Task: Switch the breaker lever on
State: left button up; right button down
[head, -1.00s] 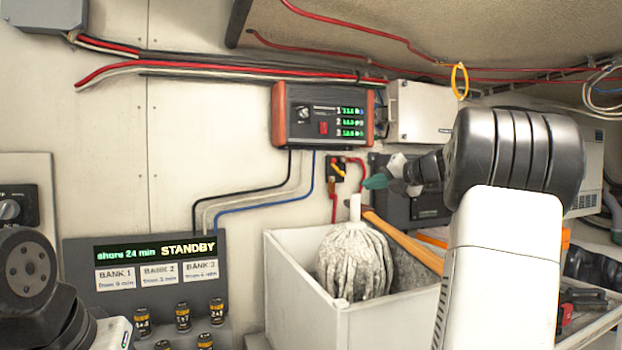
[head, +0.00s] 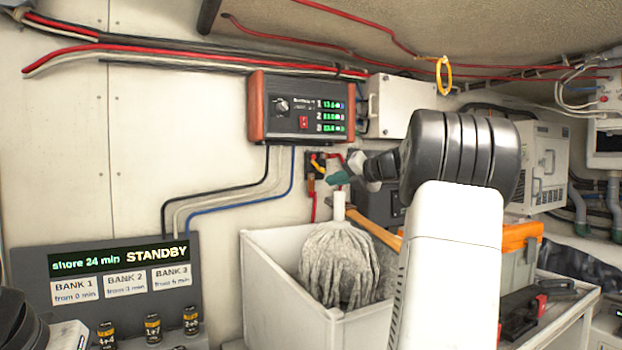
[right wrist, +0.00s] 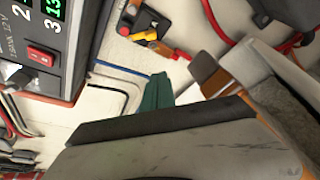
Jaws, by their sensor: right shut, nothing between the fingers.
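The breaker (head: 316,160) is a small dark block on the white wall below the red-sided panel, with a yellow-orange lever and red cables. In the right wrist view its yellow lever (right wrist: 146,36) shows near the top, with a red part beside it. My right gripper (head: 338,178) has teal fingertips, shut and empty, just right of and slightly below the breaker in the head view. In the right wrist view the teal fingertips (right wrist: 157,92) lie below the lever with a visible gap. I cannot tell the lever's exact setting. My left gripper is out of view.
The charger panel (head: 300,107) with a red switch is above the breaker. A white bin (head: 262,262) holding a grey mop (head: 342,265) and a wooden handle (head: 375,230) stands below. A STANDBY display (head: 120,258) is at lower left. A yellow ring (head: 443,75) hangs overhead.

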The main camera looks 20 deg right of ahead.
aim_at(318, 166)
jog(key=w, duration=0.7)
jog(key=shift+w+a+r, duration=0.15)
jog(key=shift+w+a, duration=0.05)
jog(key=shift+a, duration=0.15)
jog(key=shift+d+r, duration=0.3)
jog(key=shift+r, duration=0.05)
